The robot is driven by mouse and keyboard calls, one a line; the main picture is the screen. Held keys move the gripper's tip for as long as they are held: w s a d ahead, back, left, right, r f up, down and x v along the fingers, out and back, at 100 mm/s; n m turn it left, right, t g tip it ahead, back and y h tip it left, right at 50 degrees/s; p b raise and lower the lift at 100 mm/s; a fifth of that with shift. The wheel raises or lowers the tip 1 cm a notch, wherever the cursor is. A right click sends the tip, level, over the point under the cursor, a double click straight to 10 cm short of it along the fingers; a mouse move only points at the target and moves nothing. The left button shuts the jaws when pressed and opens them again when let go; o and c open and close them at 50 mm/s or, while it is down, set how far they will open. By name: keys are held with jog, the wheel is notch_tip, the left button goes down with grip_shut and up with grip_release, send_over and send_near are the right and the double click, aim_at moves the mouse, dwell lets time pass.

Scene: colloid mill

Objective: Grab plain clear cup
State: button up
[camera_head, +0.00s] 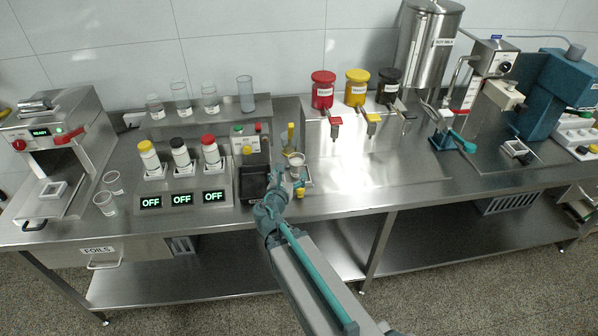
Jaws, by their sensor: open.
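Several clear cups stand on the raised steel shelf at the back left. Three of them, the left cup (155,107), the second cup (181,97) and the third cup (210,98), seem to carry pale labels. A taller, plain-looking clear cup (245,92) stands at the shelf's right end. Two more clear cups, one (112,182) behind the other (105,203), stand on the counter at left with small reddish marks. My gripper (276,182) is open, low over the counter's front, well in front of the shelf. Its fingers are small and partly hidden by my arm.
A small pale cup (297,160) on a little stand is just right of my gripper. A dark box-shaped device (254,178) is just left of it. Three capped bottles stand above OFF displays (182,200). Red, yellow and black dispensers (356,88) stand behind. The counter at centre right (400,170) is clear.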

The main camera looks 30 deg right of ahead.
aim_at(294, 164)
jog(key=shift+w+d+f+b, duration=0.5)
jog(key=shift+w+d+b, duration=0.15)
jog(key=shift+b, duration=1.45)
jog(key=shift+w+d+r, duration=0.15)
jog(key=shift+w+r, duration=0.05)
jog(key=shift+w, duration=0.15)
jog(key=shift+w+d+p, duration=0.4)
jog(key=shift+w+d, duration=0.05)
jog(key=shift+w, duration=0.05)
jog(key=shift+p+x, duration=1.15)
jog(key=shift+x, duration=1.95)
jog(key=shift+s, duration=0.15)
jog(key=c, duration=1.4)
jog(key=shift+c, duration=0.2)
